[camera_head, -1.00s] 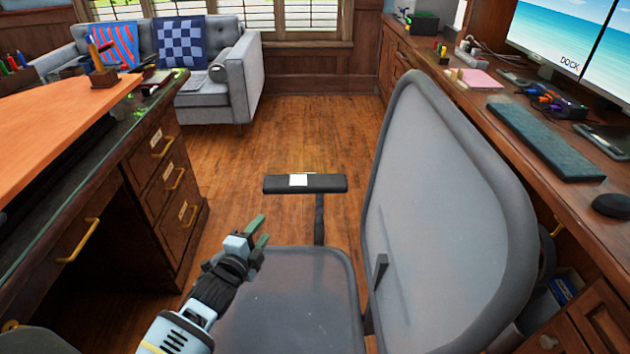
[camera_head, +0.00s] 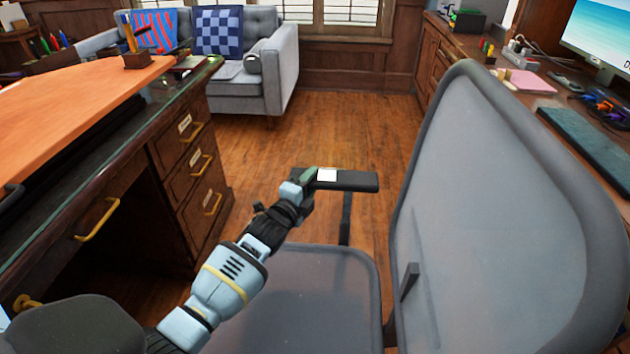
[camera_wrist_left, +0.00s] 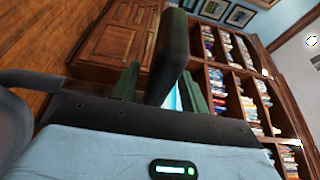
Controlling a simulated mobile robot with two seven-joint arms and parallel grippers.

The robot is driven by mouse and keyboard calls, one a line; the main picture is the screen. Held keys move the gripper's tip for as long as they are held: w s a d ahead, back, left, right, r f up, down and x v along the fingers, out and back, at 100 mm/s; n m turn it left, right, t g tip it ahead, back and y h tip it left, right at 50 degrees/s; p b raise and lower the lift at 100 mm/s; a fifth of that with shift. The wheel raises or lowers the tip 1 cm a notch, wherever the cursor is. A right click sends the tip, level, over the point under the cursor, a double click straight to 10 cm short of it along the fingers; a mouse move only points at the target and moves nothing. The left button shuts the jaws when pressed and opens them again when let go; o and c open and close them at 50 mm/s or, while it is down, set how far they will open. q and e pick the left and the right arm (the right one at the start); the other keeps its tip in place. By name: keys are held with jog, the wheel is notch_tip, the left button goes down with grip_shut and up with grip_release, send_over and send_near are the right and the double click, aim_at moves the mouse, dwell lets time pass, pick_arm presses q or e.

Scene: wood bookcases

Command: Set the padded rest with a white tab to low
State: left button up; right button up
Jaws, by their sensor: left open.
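The padded rest (camera_head: 354,181) is a dark armrest pad with a white tab (camera_head: 327,175) on top. It stands on a dark post above the far side of the grey chair seat (camera_head: 310,290). My left gripper (camera_head: 308,178) is at the pad's left end, close by the white tab. In the left wrist view the dark pad (camera_wrist_left: 172,50) shows between the two green fingers, which are apart. I cannot tell whether either finger touches the pad. My right gripper is out of view.
The chair's tall backrest (camera_head: 500,190) stands right of the rest. A wooden desk with drawers (camera_head: 190,175) is on the left, another desk (camera_head: 545,95) on the right. A grey sofa (camera_head: 270,70) is at the back. The floor (camera_head: 330,130) beyond the rest is clear.

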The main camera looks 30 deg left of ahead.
pick_arm(q)
jog(key=shift+w+a, duration=0.1)
jog(key=shift+w, duration=1.05)
jog(key=shift+c, duration=0.3)
grip_shut()
